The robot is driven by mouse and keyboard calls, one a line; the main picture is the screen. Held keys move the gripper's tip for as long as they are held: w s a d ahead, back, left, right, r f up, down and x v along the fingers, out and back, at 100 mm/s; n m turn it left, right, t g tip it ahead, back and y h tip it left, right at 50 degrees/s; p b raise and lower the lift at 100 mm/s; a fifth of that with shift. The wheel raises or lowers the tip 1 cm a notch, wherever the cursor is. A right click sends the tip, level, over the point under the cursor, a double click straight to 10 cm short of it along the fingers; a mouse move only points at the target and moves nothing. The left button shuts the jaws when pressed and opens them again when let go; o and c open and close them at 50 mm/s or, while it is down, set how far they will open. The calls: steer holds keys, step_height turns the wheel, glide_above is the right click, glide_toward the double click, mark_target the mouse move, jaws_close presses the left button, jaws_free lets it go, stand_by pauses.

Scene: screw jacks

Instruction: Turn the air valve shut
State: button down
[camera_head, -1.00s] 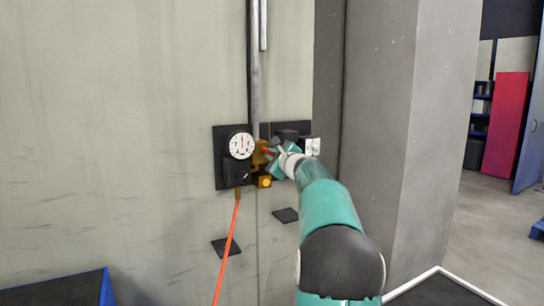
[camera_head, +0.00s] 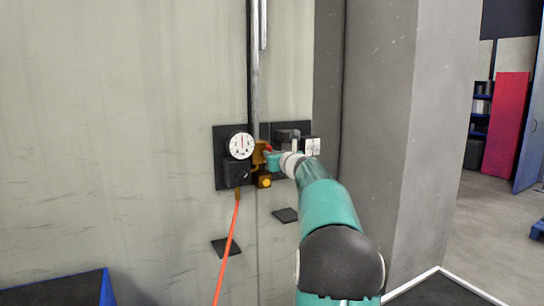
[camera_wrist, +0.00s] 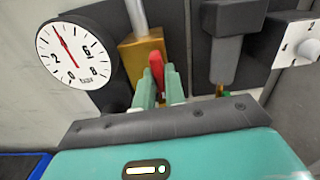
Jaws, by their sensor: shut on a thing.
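The air valve is a brass body (camera_wrist: 143,50) with a red lever (camera_wrist: 157,70), on a dark wall panel below a vertical metal pipe. In the head view the brass body (camera_head: 259,153) and the red lever tip (camera_head: 268,149) show just left of my gripper (camera_head: 273,160). In the wrist view my gripper's green fingers (camera_wrist: 160,92) are shut on the red lever, one on each side. The lever's tip stands up between them, and its lower part is hidden by the fingers and the gripper body.
A round white gauge (camera_head: 242,145) sits left of the valve; its needle shows in the wrist view (camera_wrist: 76,52). An orange hose (camera_head: 228,249) hangs below it. A yellow knob (camera_head: 265,181) is under the valve. A white dial (camera_wrist: 298,44) and a grey pillar (camera_head: 378,150) stand to the right.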

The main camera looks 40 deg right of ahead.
steer(key=shift+m, duration=0.4)
steer(key=c, duration=1.5)
jaws_free()
steer(key=shift+o, duration=0.2)
steer(key=shift+s, duration=0.1)
steer(key=v, duration=1.3)
steer(key=shift+s, duration=0.3)
steer(key=shift+a, duration=0.1)
